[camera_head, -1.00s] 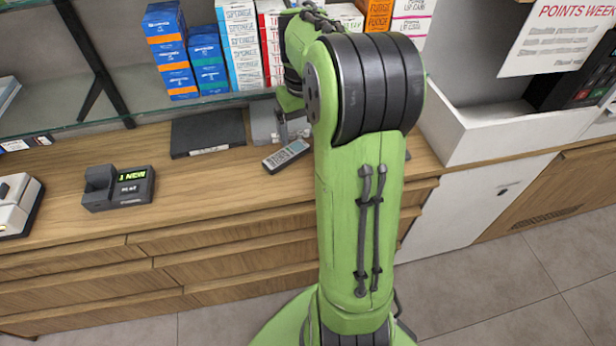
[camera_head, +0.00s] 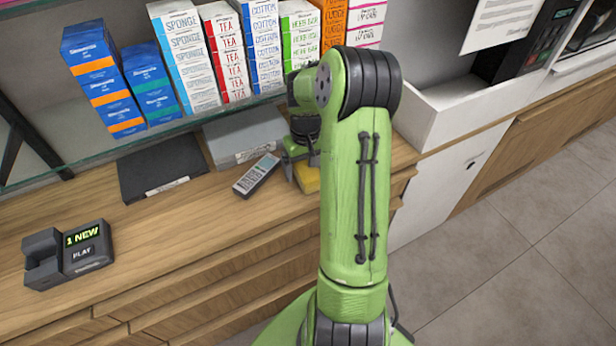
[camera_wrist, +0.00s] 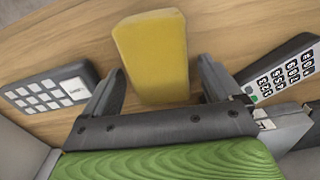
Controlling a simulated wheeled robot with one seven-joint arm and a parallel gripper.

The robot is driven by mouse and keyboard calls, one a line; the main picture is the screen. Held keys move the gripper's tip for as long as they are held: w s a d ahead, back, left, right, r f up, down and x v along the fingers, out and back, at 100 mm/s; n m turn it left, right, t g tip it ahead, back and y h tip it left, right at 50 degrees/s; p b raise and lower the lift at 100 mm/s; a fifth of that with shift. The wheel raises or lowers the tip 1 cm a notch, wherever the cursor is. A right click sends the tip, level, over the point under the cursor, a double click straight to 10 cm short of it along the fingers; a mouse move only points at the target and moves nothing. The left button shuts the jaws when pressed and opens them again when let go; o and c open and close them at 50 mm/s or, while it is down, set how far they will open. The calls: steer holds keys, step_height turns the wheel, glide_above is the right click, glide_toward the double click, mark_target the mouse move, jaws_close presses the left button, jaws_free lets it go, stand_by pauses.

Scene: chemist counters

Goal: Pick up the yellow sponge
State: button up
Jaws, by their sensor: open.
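The yellow sponge (camera_wrist: 153,57) lies on the wooden counter. In the wrist view it is between and slightly beyond the two fingers of my gripper (camera_wrist: 160,88), with a gap on each side. My gripper is open and empty. In the head view my gripper (camera_head: 300,160) is low over the counter and mostly hidden by my arm. A part of the sponge (camera_head: 308,178) shows there beside my arm.
A handheld device with keys (camera_wrist: 278,74) lies close to the right finger, and a grey keypad (camera_wrist: 50,90) lies left. The head view shows a black flat box (camera_head: 163,165), a grey box (camera_head: 243,135), a display device (camera_head: 68,253) and a glass shelf of boxes above.

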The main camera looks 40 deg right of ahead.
mark_target(306, 166)
steer(key=c, duration=1)
steer(key=shift+r, duration=0.1)
step_height(306, 166, up, 18)
steer(key=p, duration=0.4)
steer(key=o, duration=0.4)
steer(key=c, duration=0.3)
steer(key=shift+f, duration=0.2)
steer(key=shift+c, duration=0.2)
